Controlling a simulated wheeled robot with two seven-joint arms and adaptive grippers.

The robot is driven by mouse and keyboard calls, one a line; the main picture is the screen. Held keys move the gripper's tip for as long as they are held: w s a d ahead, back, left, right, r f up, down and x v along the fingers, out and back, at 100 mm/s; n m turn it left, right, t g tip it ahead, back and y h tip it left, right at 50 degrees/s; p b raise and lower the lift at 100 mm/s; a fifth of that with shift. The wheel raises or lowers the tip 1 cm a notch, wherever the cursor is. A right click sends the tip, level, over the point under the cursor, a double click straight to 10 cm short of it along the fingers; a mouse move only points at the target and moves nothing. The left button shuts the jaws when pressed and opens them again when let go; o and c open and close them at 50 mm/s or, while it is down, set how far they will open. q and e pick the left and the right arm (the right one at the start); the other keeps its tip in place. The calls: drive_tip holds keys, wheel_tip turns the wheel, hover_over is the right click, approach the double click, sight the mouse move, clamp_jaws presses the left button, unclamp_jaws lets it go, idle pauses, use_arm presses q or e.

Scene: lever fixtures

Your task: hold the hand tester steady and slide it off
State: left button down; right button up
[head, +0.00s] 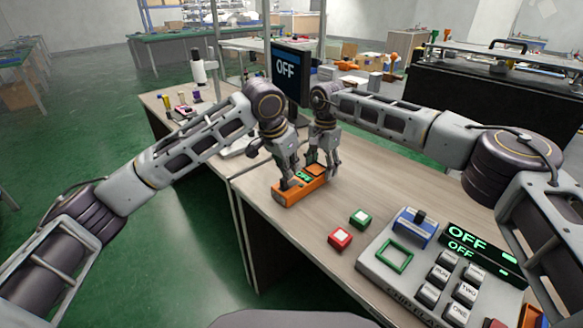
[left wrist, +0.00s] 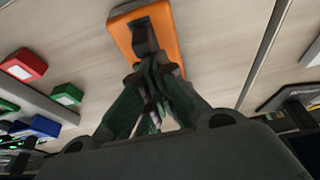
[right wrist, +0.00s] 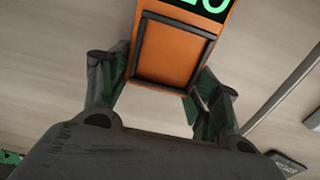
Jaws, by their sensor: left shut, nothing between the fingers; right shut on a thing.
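The orange hand tester (head: 287,197) lies on the wooden bench under both my grippers. Its dark slider knob (left wrist: 144,36) shows in the left wrist view. My left gripper (left wrist: 152,68) is shut and empty, its tips at the knob; whether they touch it I cannot tell. In the head view the left gripper (head: 290,182) is over the tester's near end. My right gripper (head: 321,168) is shut on the tester's far end. In the right wrist view its fingers flank the orange body (right wrist: 172,52), and a partly cut-off green display (right wrist: 203,8) shows.
A red button block (head: 340,238) and a green one (head: 361,219) sit nearer on the bench. A grey control panel (head: 392,284) with a blue switch (head: 415,226) reads OFF. A monitor (head: 288,70) behind also reads OFF. The bench's left edge is close.

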sight(281, 178)
use_arm(q)
drive_tip(key=shift+s+a+r, duration=0.1)
use_arm(e)
drive_tip(key=shift+w+d, duration=0.15)
drive_tip(key=shift+d, duration=0.15)
use_arm(q)
drive_tip(key=shift+s+a+r, duration=0.1)
drive_tip(key=shift+r, duration=0.35)
drive_tip(key=v, duration=0.8)
drive_tip(key=shift+r, duration=0.35)
use_arm(e)
drive_tip(key=shift+a, duration=0.2)
use_arm(q)
drive_tip(key=shift+s, duration=0.1)
use_arm(e)
drive_tip(key=o, duration=1.3)
wheel_tip(281, 178, up, 12)
